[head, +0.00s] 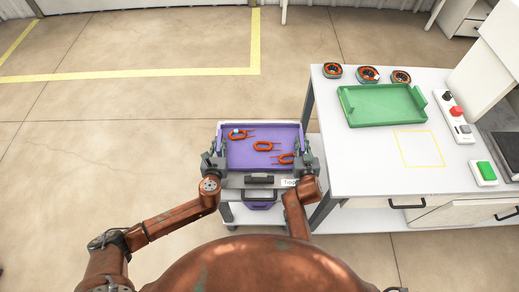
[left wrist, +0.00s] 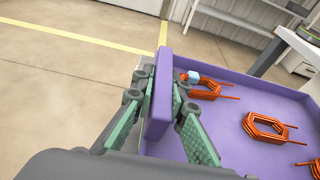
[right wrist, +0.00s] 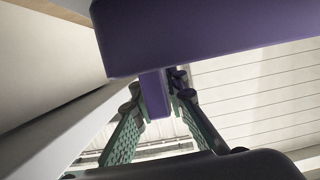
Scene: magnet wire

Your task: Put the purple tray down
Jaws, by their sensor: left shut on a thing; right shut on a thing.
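The purple tray (head: 262,162) is in the middle of the head view, over a small white cart left of the white table. It carries a few orange wire coils, such as the middle coil (head: 266,146). My left gripper (head: 219,146) is shut on the tray's left wall; in the left wrist view the green-padded fingers (left wrist: 160,105) clamp that purple wall. My right gripper (head: 303,147) is at the tray's right side; in the right wrist view its fingers (right wrist: 155,100) close on a purple part of it. I cannot tell whether the tray touches the cart.
A white cart (head: 226,212) with a dark handle stands below the tray. The white table (head: 360,170) is close on the right, with a green tray (head: 385,106), several round parts at its back, a yellow outlined square (head: 420,148) and a button box (head: 456,115). Open floor lies left.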

